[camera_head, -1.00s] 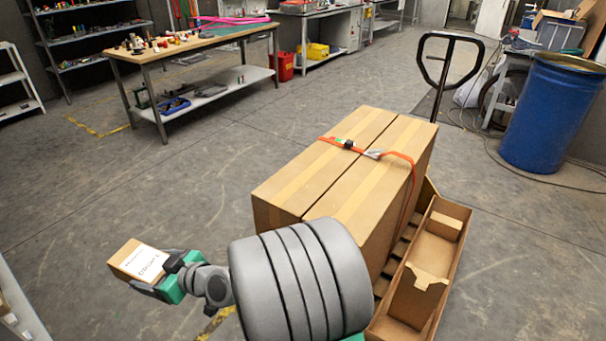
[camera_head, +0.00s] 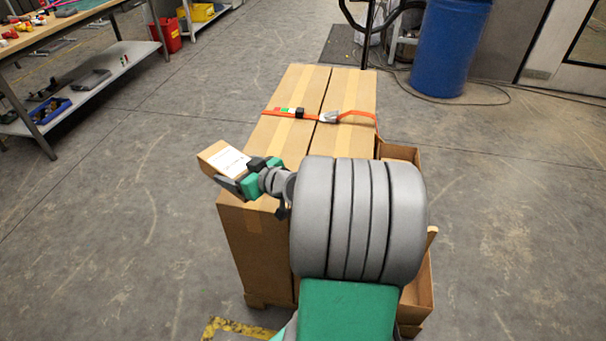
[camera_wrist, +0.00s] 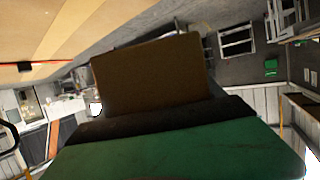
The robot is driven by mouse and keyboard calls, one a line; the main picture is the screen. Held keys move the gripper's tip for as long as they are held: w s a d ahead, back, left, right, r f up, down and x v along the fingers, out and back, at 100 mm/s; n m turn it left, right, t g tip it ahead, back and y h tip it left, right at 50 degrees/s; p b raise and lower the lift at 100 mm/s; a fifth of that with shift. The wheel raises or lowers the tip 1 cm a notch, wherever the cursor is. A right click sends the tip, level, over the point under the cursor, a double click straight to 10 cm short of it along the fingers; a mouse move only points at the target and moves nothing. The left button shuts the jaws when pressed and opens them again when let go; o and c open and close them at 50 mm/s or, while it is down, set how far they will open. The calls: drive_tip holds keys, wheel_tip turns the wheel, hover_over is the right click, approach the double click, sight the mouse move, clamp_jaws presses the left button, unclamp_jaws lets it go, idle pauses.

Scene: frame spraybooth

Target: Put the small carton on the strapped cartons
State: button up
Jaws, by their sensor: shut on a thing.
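The small carton (camera_head: 222,158) is a brown box with a white label, held in my gripper (camera_head: 240,177) in the head view. My gripper is shut on it. It appears over or just beside the near left corner of the strapped cartons (camera_head: 282,133); the exact gap cannot be told. The strapped cartons are two tall brown boxes side by side, with an orange strap across the top. In the wrist view the small carton (camera_wrist: 150,78) fills the middle, and the strapped cartons (camera_wrist: 60,30) show at the upper left.
A cardboard tray (camera_head: 420,275) stands along the right of the strapped cartons. A blue barrel (camera_head: 450,45) stands at the back right. A workbench (camera_head: 95,55) is at the upper left. The floor to the left is clear.

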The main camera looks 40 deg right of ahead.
drive_tip(key=s+d+r+m+h+b, duration=0.1)
drive_tip(key=s+d+m+h+b, duration=0.15)
drive_tip(key=s+d, duration=0.85)
drive_tip(key=s+d+r+m+h+b, duration=0.15)
drive_tip(key=s+d+b, duration=0.4)
drive_tip(key=d, duration=0.85)
drive_tip(key=shift+n, duration=0.3)
drive_tip(key=w+f, duration=0.3)
drive_tip(key=w+a+f+p, duration=0.1)
drive_tip(key=w+f, duration=0.2)
drive_tip(key=w, duration=0.1)
drive_tip(key=w+a+f+p, duration=0.1)
drive_tip(key=w+f, duration=0.2)
drive_tip(key=w, duration=0.1)
drive_tip(key=shift+w+a+f, duration=0.1)
drive_tip(key=shift+a+f, duration=0.05)
drive_tip(key=shift+f, duration=0.1)
drive_tip(key=shift+w+f, duration=0.2)
drive_tip(key=shift+f, duration=0.05)
drive_tip(key=shift+w+f, duration=0.15)
drive_tip(key=shift+f, duration=0.8)
drive_tip(key=shift+w+f, duration=0.15)
drive_tip(key=shift+f, duration=0.8)
drive_tip(key=shift+a, duration=0.1)
